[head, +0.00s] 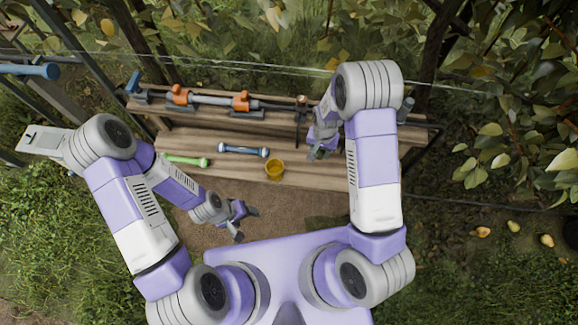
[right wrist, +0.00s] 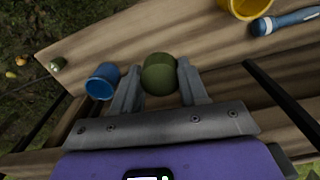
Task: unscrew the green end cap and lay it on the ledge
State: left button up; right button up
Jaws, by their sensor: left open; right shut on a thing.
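My right gripper (head: 318,150) is over the right part of the wooden bench. In the right wrist view its fingers (right wrist: 160,88) are shut on a round olive-green piece, which looks like the green end cap (right wrist: 159,73). I cannot tell whether it is still joined to anything. In the head view the cap is hidden by my right gripper and arm. A grey pipe (head: 210,100) lies in orange clamps (head: 180,95) along the raised back ledge (head: 225,121). My left gripper (head: 240,220) is open and empty, in front of the bench.
On the bench are a yellow cup (head: 274,169), a blue-ended bar (head: 243,151) and a green-ended bar (head: 188,160). A blue cup (right wrist: 102,80) stands beside the right gripper. A dark rod (right wrist: 280,100) runs close by.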

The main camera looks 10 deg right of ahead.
aim_at(315, 174)
notch_tip(315, 174, down, 18)
jog(key=b, duration=0.6)
jog(key=shift+r, duration=0.15)
jog(key=shift+f, duration=0.25)
jog(key=o, duration=1.2)
jog(key=shift+c, duration=0.2)
